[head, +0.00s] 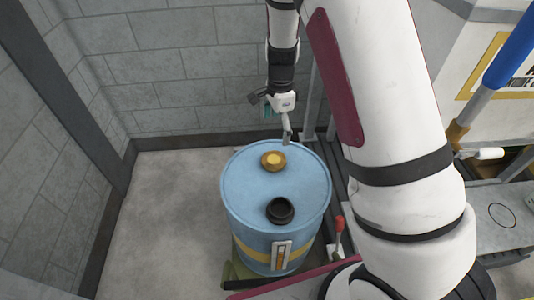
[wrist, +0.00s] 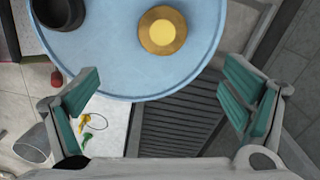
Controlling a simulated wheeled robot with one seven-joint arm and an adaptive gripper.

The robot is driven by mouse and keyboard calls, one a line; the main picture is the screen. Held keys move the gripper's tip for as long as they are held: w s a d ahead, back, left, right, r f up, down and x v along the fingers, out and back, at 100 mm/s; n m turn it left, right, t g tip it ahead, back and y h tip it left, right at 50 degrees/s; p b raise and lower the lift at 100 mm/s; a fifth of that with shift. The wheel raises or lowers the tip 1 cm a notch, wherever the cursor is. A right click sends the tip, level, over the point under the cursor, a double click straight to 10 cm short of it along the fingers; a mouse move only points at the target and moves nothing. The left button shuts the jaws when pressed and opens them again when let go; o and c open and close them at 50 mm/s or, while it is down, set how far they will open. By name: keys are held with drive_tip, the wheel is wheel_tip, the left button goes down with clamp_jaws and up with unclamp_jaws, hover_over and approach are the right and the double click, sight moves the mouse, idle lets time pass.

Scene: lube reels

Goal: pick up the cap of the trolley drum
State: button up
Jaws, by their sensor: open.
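The light blue trolley drum (head: 245,189) stands upright; its top also shows in the wrist view (wrist: 115,50). A round brass-coloured cap with a yellow centre (head: 273,161) sits on the drum top near the back; it also shows in the wrist view (wrist: 162,30). A black round fitting (head: 280,211) is on the drum top nearer the front, and in the wrist view (wrist: 58,12). My gripper (head: 286,130) is open and empty at the drum's back edge, its green-padded fingers spread wide in the wrist view (wrist: 157,90). The cap lies beyond the fingertips, untouched.
A grey block wall (head: 170,60) stands close behind the drum. A red-handled lever (head: 339,226) is beside the drum at right. A dark slatted surface (wrist: 180,125) lies below the gripper. Bare floor (head: 165,210) is clear at left.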

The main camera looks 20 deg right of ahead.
drive_tip(key=f, duration=0.1)
hover_over(275, 159)
drive_tip(key=f, duration=0.7)
drive_tip(key=shift+d+f+b, duration=0.2)
drive_tip(key=shift+f+b, duration=0.15)
drive_tip(key=shift+b, duration=0.05)
drive_tip(key=shift+a+f, duration=0.2)
drive_tip(key=shift+f, duration=2.65)
drive_tip(key=shift+c, duration=0.3)
drive_tip(key=c, duration=1.2)
